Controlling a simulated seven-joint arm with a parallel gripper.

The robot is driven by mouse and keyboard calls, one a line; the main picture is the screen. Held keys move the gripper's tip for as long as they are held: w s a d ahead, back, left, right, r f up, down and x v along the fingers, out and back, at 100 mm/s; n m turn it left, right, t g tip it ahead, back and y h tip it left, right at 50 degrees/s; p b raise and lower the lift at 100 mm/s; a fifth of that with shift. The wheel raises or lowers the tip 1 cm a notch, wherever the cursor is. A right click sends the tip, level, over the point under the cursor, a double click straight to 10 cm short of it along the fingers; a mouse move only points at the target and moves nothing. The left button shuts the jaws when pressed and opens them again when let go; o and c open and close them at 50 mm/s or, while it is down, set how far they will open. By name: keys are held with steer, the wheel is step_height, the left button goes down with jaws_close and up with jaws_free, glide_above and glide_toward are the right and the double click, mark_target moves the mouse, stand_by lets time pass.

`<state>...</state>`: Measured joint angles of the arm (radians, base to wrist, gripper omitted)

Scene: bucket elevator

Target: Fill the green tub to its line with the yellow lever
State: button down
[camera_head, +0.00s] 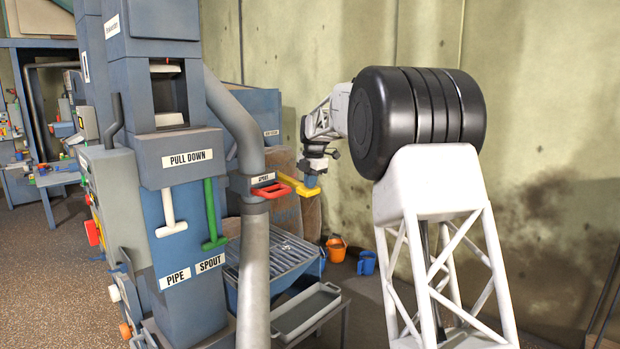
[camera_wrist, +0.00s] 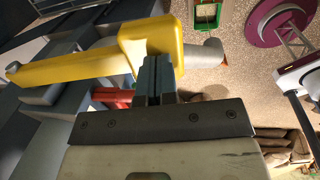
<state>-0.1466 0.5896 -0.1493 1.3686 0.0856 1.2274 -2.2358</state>
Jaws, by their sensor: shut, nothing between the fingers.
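The yellow lever (camera_head: 299,185) sticks out beside the red lever (camera_head: 270,191) at the grey pipe. In the wrist view the yellow lever (camera_wrist: 80,68) runs across the left, ending in a thick block. My gripper (camera_head: 312,182) is at the lever's outer end. In the wrist view my gripper's fingers (camera_wrist: 157,65) are together and empty, overlapping the block's edge; I cannot tell whether they touch it. A green open container (camera_wrist: 207,14), perhaps the green tub, is on the floor in the wrist view. Its fill line cannot be made out. No green tub shows in the head view.
A white handle (camera_head: 170,215) and a green handle (camera_head: 213,220) hang under the PULL DOWN sign. A slatted blue tray (camera_head: 280,258) lies below the levers. Orange (camera_head: 336,249) and blue (camera_head: 367,263) buckets stand by the wall.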

mark_target(310, 190)
steer(key=shift+f+t+y, duration=0.5)
steer(key=shift+f+y, duration=0.1)
steer(key=shift+f, duration=0.9)
steer(key=x, duration=0.2)
steer(key=shift+s+f, duration=0.1)
steer(key=shift+f, duration=1)
steer(key=shift+r, duration=0.1)
steer(key=v, duration=1.5)
steer(key=shift+s+d+r+t, duration=0.15)
steer(key=shift+s+d+t, duration=0.15)
steer(key=shift+s+d, duration=0.15)
